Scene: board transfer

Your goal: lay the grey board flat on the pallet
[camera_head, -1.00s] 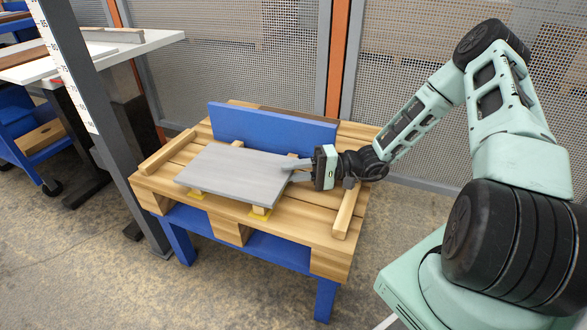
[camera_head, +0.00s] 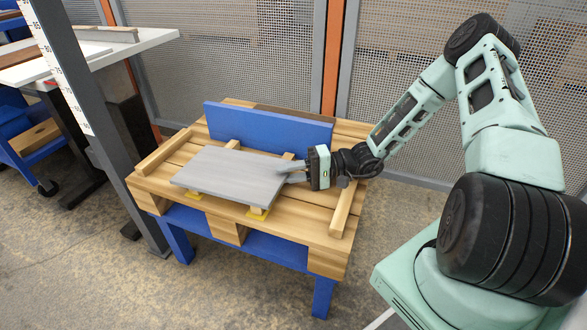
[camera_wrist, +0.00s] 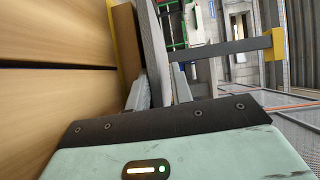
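The grey board (camera_head: 230,174) lies roughly level over the wooden pallet (camera_head: 285,228), on or just above wooden strips with yellow pads (camera_head: 258,213). I cannot tell whether it touches them. My gripper (camera_head: 291,172) is at the board's right edge, one finger above and one below, and appears shut on it. In the wrist view, the board (camera_wrist: 153,45) runs edge-on between the two fingers (camera_wrist: 160,88). The board hides most of the strips beneath it.
A blue upright panel (camera_head: 268,128) stands along the pallet's back. Loose wooden bars lie at the left (camera_head: 164,152) and right (camera_head: 342,210) sides. A grey post (camera_head: 95,120) and a white table (camera_head: 125,48) stand to the left. Mesh fencing (camera_head: 230,60) is behind.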

